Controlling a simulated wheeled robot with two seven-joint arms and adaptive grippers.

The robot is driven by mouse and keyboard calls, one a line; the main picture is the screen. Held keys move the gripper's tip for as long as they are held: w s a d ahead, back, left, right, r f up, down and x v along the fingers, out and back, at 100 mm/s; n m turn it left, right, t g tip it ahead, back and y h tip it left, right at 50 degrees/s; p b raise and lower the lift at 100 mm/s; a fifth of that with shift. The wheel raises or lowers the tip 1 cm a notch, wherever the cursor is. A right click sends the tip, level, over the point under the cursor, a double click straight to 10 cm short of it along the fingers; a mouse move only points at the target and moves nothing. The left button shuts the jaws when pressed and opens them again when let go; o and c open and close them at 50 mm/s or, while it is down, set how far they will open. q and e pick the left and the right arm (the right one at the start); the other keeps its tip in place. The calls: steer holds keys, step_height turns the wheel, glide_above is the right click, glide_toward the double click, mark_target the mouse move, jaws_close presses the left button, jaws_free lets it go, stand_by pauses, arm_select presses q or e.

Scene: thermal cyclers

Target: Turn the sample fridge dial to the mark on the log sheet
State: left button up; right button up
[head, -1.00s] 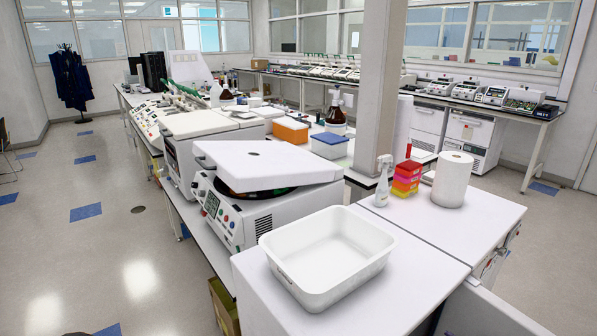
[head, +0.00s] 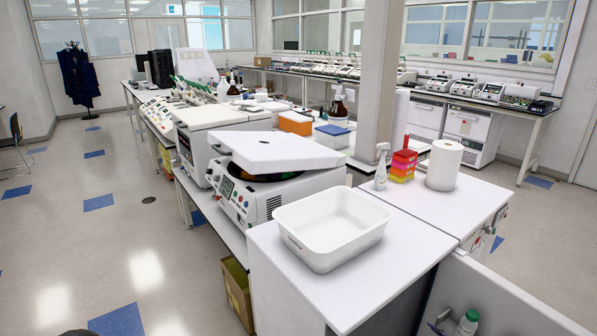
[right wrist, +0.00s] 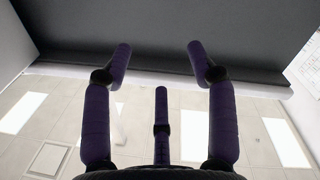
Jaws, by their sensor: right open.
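My right gripper (right wrist: 159,52) is open and empty in the right wrist view, its purple fingers spread toward a dark grey surface. My left gripper is not in view. In the head view, a white cabinet (head: 350,300) at front has small controls (head: 490,232) on its right side, too small and oblique to tell a dial or its setting. White under-bench units (head: 468,137) stand at the back right. A white sheet with faint printing (right wrist: 305,65) shows at the right wrist view's right edge; I cannot tell whether it is the log sheet.
A white tray (head: 330,250), spray bottle (head: 381,165), coloured boxes (head: 403,165) and paper roll (head: 444,166) stand on the near cabinet. A centrifuge (head: 265,205) is beside it. A green-capped bottle (head: 467,322) is low at right. The left floor is mostly open.

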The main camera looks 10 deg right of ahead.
steer(key=w+a+f+m+g+h+p, duration=0.1)
steer(key=a+f+m+g+h, duration=0.25)
steer(key=a, duration=0.85)
steer(key=w+a+f+m+g+y+p, duration=0.15)
steer(key=a+f+m, duration=0.4)
steer(key=a, duration=0.55)
steer(key=s+a+f+m+g, duration=0.3)
steer(key=s+a+g, duration=0.2)
steer(key=s+a, duration=0.65)
steer(key=s+a+m+g, duration=0.1)
steer(key=s+a+g, duration=0.2)
steer(key=s, duration=0.5)
steer(key=s+a+r+g+p, duration=0.1)
steer(key=s+a+g, duration=0.2)
steer(key=s, duration=0.6)
steer(key=shift+s+a+r+m+h, duration=0.2)
steer(key=shift+a+m+h, duration=0.15)
steer(key=shift+a, duration=0.7)
